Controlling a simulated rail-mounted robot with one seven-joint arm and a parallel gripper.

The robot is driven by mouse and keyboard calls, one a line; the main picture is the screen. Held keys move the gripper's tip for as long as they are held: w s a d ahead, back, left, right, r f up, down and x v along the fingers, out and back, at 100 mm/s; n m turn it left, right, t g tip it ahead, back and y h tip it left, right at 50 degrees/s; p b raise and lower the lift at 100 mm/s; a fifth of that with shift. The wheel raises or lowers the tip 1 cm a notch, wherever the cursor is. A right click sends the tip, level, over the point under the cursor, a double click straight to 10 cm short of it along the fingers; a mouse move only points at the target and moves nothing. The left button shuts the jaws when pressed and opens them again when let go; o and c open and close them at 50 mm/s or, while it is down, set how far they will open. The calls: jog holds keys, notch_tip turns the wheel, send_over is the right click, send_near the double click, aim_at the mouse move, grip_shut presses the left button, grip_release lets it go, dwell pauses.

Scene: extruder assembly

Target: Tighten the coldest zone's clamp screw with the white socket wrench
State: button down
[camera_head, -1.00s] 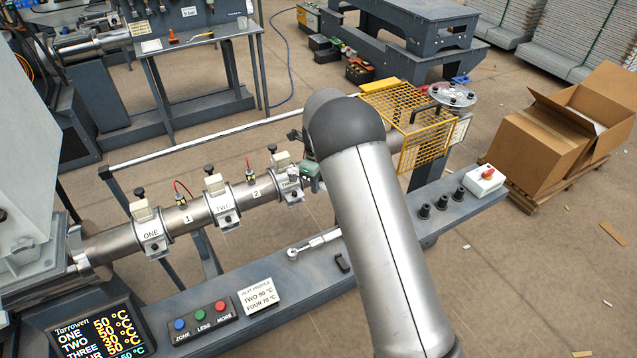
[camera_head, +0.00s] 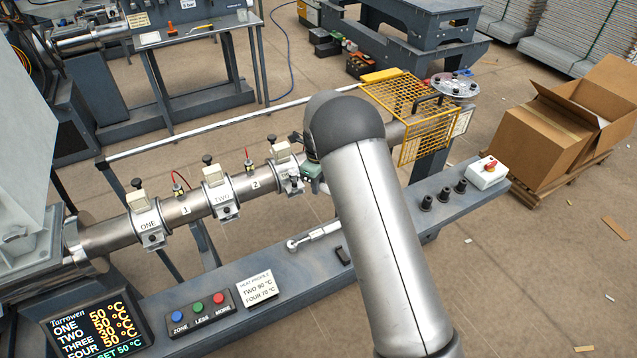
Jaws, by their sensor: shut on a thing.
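The barrel (camera_head: 182,210) carries clamps for zone ONE (camera_head: 149,228), zone TWO (camera_head: 221,197) and a third zone (camera_head: 289,177) whose label is partly covered. Any clamp farther right is hidden behind my arm. My arm's end is near the third clamp, where a green part that moves with the arm shows. My gripper's fingers and anything in them are hidden. A pale silver ratchet-type wrench (camera_head: 318,235) lies on the bench; I cannot tell if it is the white socket wrench. The display (camera_head: 97,330) lists ONE to FOUR; ONE reads 50 °C, and THREE is hard to read.
The bench (camera_head: 405,207) bears a button box (camera_head: 200,314), a heat profile card (camera_head: 257,289), several black sockets (camera_head: 443,194) and a white box with a red switch (camera_head: 488,172). A yellow mesh guard (camera_head: 420,110) stands near the barrel's right end. Cardboard boxes (camera_head: 550,130) stand beyond.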

jog(key=shift+f+b, duration=0.8)
jog(key=shift+f, duration=0.4)
jog(key=shift+s, duration=0.1)
